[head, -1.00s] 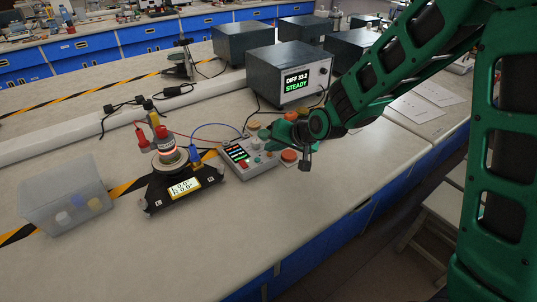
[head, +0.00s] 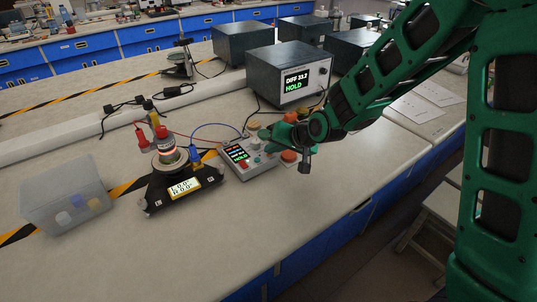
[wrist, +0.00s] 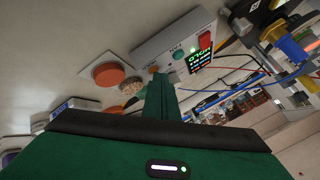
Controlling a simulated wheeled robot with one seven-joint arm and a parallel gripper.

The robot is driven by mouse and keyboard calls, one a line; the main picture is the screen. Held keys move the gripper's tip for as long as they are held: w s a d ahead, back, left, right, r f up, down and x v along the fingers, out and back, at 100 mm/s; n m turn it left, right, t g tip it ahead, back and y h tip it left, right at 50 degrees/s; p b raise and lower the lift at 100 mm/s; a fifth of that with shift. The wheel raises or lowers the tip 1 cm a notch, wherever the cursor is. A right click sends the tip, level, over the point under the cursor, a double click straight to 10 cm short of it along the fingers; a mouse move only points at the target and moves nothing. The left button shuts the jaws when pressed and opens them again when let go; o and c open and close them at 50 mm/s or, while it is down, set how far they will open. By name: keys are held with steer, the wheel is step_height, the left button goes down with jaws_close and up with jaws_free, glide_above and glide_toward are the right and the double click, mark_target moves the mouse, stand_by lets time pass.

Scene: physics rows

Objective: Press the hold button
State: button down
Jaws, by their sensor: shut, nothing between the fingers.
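The grey control box (head: 262,170) lies on the bench, with a small screen (head: 236,152), a red rocker switch and small buttons. In the wrist view the box (wrist: 172,42) shows its screen (wrist: 200,55) with green and red text, upside down. My gripper (head: 266,138) is shut and empty, its fingertips at the box's button end. In the wrist view the shut fingers (wrist: 160,98) reach the box edge beside a small orange button (wrist: 154,70). The fingers hide part of the buttons; I cannot tell whether they touch one. The display unit (head: 297,82) reads "DIFF 33.2" and "HOLD".
A large orange dome button (head: 289,155) stands beside the box, close to my gripper. A black stage (head: 178,190) with a glowing cylinder and cables stands left of it. A clear bin (head: 66,197) is at far left. The front bench surface is clear.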

mark_target(272, 157)
steer(key=shift+r, duration=0.8)
step_height(272, 157, up, 5)
stand_by(0.6)
stand_by(0.6)
